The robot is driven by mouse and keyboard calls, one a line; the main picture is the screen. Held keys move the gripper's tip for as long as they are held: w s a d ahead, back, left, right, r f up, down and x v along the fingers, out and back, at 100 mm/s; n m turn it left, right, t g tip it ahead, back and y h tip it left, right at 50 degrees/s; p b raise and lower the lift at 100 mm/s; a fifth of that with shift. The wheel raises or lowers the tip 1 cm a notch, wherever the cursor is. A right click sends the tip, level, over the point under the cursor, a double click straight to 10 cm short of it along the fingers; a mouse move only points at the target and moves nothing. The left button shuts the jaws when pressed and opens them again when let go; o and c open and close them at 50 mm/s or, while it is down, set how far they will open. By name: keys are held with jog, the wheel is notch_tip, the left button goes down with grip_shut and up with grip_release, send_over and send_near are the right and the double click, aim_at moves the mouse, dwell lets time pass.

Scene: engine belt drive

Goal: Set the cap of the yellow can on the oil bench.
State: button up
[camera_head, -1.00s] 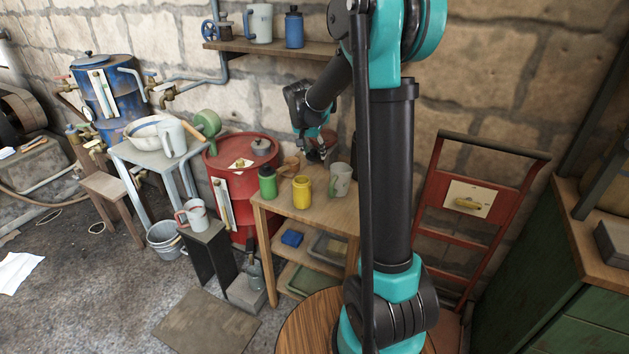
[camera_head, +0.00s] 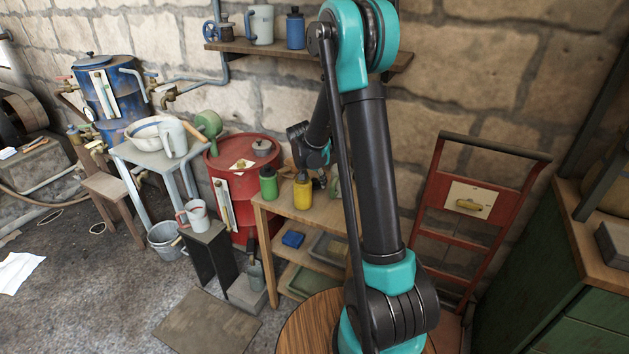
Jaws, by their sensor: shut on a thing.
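The yellow can (camera_head: 302,195) stands upright on the wooden oil bench (camera_head: 281,206), right of a green can (camera_head: 268,186). My gripper (camera_head: 316,182) is low over the bench, close beside the upper part of the yellow can. It is dark and small in this view. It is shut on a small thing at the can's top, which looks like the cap. The fingers partly hide it, and I cannot tell whether it still touches the can.
A grey mug (camera_head: 334,188) behind the yellow can is partly hidden by my arm. The red drum (camera_head: 232,170) stands left of the bench. A blue block (camera_head: 292,239) and trays lie on its lower shelves. A wall shelf (camera_head: 275,49) is above. The bench's front left top is clear.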

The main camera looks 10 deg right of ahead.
jog(key=o, duration=0.8)
jog(key=shift+f, duration=0.1)
jog(key=v, duration=1.2)
jog(key=s+d+f+n+y, duration=0.1)
jog(key=s+d+f+n, duration=0.1)
jog(key=s, duration=0.7)
jog(key=s+d+f+n+y, duration=0.1)
jog(key=s+n, duration=0.1)
jog(key=s, duration=0.8)
jog(key=s+d+f+n, duration=0.2)
jog(key=s+n, duration=0.1)
jog(key=s, duration=0.6)
jog(key=shift+s+d+f+y, duration=0.3)
jog(key=shift+s+d+y, duration=0.05)
jog(key=shift+s+y, duration=0.05)
